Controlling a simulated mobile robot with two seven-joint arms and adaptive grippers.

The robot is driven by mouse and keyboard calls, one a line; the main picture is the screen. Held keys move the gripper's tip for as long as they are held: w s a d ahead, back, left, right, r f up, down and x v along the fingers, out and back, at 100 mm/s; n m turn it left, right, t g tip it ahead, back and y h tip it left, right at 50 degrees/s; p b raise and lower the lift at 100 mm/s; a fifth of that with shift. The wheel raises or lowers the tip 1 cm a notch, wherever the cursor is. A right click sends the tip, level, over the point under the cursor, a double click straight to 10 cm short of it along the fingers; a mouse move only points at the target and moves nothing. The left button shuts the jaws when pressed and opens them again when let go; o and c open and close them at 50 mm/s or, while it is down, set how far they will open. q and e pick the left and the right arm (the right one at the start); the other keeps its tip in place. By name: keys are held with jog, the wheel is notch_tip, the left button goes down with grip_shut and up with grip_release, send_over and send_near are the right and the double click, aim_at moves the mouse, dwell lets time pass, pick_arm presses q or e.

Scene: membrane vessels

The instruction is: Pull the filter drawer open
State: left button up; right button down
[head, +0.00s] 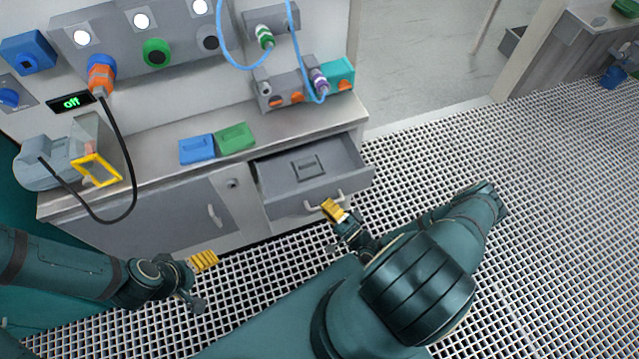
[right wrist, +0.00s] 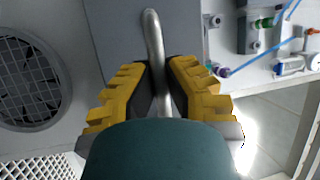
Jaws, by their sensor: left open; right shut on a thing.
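The grey filter drawer (head: 278,178) stands pulled out from the bench, with its inside showing. A flat grey rectangular piece (head: 305,168) lies in it. My right gripper (head: 333,209) is at the drawer front, shut on the metal drawer handle (head: 312,207). In the right wrist view the handle (right wrist: 152,35) runs between the yellow fingers of my right gripper (right wrist: 160,88), and the drawer front (right wrist: 115,35) is behind it. My left gripper (head: 203,262) is open and empty, low in front of the cabinet and apart from it.
A cabinet door (head: 165,217) with its own handle is left of the drawer. Blue (head: 197,149) and green (head: 235,138) boxes lie on the bench top (head: 160,161). A black cable (head: 132,165) hangs over the bench's left part. The grated floor (head: 440,150) at right is clear.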

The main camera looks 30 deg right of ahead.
jog(key=shift+s+a+p, duration=0.2)
jog(key=shift+s, duration=0.55)
jog(key=shift+s+a+p, duration=0.2)
jog(key=shift+s+a, duration=0.05)
jog(key=shift+s, duration=0.5)
jog(key=shift+s+a+p, duration=0.2)
jog(key=shift+s, duration=0.55)
jog(key=c, duration=1)
grip_release()
jog(key=v, duration=1.2)
